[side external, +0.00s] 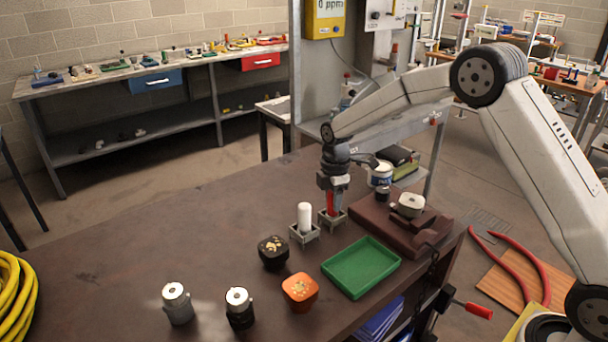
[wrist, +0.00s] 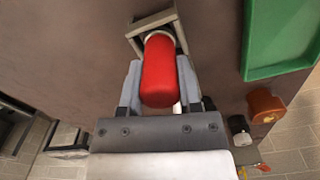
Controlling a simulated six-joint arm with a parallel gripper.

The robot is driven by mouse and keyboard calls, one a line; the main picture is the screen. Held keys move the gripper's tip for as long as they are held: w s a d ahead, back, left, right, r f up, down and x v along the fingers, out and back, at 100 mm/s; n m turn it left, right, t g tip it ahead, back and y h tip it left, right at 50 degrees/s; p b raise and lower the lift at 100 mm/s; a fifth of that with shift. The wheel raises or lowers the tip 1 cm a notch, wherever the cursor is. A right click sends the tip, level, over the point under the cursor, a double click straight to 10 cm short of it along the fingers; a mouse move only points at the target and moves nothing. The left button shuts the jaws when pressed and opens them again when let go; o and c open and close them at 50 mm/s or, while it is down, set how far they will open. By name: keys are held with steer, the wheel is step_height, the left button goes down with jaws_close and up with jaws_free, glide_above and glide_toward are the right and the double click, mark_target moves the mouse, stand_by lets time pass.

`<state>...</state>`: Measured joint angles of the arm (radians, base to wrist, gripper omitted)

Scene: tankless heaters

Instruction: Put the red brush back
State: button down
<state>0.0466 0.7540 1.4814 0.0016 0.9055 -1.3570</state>
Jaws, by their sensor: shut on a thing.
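The red brush (side external: 331,202) stands upright between the fingers of my gripper (side external: 333,186). In the wrist view the red brush (wrist: 158,72) shows as a rounded red handle with a finger of my gripper (wrist: 160,90) on each side. Its lower end is at a small square grey holder (side external: 332,220), which also shows in the wrist view (wrist: 172,18). The brush lines up with the holder opening; how deep it sits inside cannot be told. A second holder (side external: 304,234) to the left carries a white brush (side external: 304,216).
A green tray (side external: 361,267) lies just right of the holders. A brown block (side external: 400,226) stands to the right. The table's left side is mostly clear.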

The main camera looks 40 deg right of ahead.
steer(key=shift+f, duration=0.1)
steer(key=shift+c, duration=1.4)
jaws_free()
step_height(320, 180, up, 12)
steer(key=shift+r, duration=0.2)
steer(key=s+a+f+m+t, duration=0.1)
steer(key=s+f+m, duration=0.3)
steer(key=s+m, duration=0.3)
steer(key=s+a+f+m+t, duration=0.1)
steer(key=s+f+m, duration=0.4)
steer(key=s, duration=1.2)
steer(key=m, duration=0.3)
steer(key=shift+s+a+f+t, duration=0.2)
steer(key=shift+t, duration=0.1)
